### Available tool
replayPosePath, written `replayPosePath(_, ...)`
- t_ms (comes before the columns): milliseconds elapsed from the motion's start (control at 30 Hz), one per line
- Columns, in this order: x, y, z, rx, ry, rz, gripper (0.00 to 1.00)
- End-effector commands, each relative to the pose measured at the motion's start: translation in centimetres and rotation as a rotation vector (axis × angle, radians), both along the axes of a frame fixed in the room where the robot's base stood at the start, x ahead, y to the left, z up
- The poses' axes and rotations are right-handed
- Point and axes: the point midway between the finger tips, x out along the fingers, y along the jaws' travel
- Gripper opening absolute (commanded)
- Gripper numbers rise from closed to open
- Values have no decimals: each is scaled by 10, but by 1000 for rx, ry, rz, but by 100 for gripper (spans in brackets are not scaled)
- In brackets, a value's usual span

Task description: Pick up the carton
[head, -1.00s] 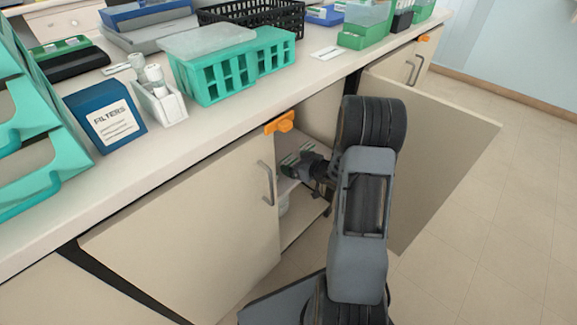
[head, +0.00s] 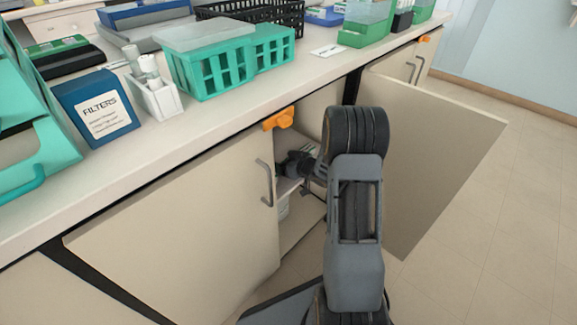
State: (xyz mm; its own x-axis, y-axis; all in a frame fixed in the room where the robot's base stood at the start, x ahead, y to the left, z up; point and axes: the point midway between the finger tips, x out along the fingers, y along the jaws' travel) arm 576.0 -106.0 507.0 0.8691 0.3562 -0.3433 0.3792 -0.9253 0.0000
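My gripper (head: 290,164) reaches into the open cupboard under the counter, just above its upper shelf (head: 288,186). The cupboard's left door edge hides its fingertips, so I cannot see whether it is open or shut or holds anything. No carton shows clearly inside the cupboard. A pale object (head: 283,208) stands low inside, partly hidden by the left door, and I cannot tell what it is. A blue box labelled FILTERS (head: 97,108) stands on the counter at the left, apart from my gripper.
The left cupboard door (head: 180,230) has a grey handle (head: 265,183) close to my gripper. The right door (head: 440,160) is swung wide open beside my arm. An orange clip (head: 279,118) sits at the counter edge above. Teal racks (head: 215,75) stand on the counter. The floor at right is clear.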

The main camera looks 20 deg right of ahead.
Motion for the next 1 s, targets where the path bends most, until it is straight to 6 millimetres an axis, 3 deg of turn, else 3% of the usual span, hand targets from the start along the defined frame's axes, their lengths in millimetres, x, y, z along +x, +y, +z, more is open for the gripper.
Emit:
replayPosePath(400,0,0,0,0,0,0,41)
replayPosePath(767,0,0,9,0,-1,0,40)
replayPosePath(1000,-3,-2,43,0,-2,-3,40)
